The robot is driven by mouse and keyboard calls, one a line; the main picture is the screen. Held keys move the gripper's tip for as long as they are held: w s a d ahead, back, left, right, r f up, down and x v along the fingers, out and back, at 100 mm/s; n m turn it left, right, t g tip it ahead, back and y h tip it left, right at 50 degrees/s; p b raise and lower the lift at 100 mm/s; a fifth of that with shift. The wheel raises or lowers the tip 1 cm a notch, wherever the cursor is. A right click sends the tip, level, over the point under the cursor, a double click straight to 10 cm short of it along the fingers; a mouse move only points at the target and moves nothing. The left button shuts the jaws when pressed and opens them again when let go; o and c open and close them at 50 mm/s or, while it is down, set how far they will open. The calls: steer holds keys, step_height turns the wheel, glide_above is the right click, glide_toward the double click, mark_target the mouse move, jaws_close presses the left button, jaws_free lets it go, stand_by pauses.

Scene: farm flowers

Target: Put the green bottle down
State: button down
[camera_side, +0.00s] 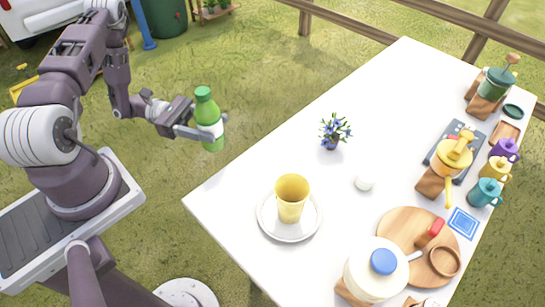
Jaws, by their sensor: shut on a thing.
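The green bottle (208,106) has a green cap and a pale label band. It is upright in the air, left of the white table (240,173). My gripper (207,131) is shut on the bottle around its middle. From this view the bottle shows against the grass, beyond the table's left edge. Part of the bottle's middle is hidden by the gripper fingers.
A yellow cup (292,197) stands on a white plate (289,236) near the table's left corner. A wooden board (396,226), jug (374,272) and several cups crowd the right side. The table's left stretch is clear.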

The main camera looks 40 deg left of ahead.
steer(key=w+d+r, duration=0.5)
steer(key=w+d, duration=0.6)
steer(key=d, duration=0.1)
steer(key=shift+t, duration=0.3)
step_height(320, 180, down, 9)
steer(key=shift+s+d+f, duration=0.1)
steer(key=shift+f, duration=0.3)
steer(key=c, duration=0.5)
jaws_free()
steer(key=shift+f, duration=0.15)
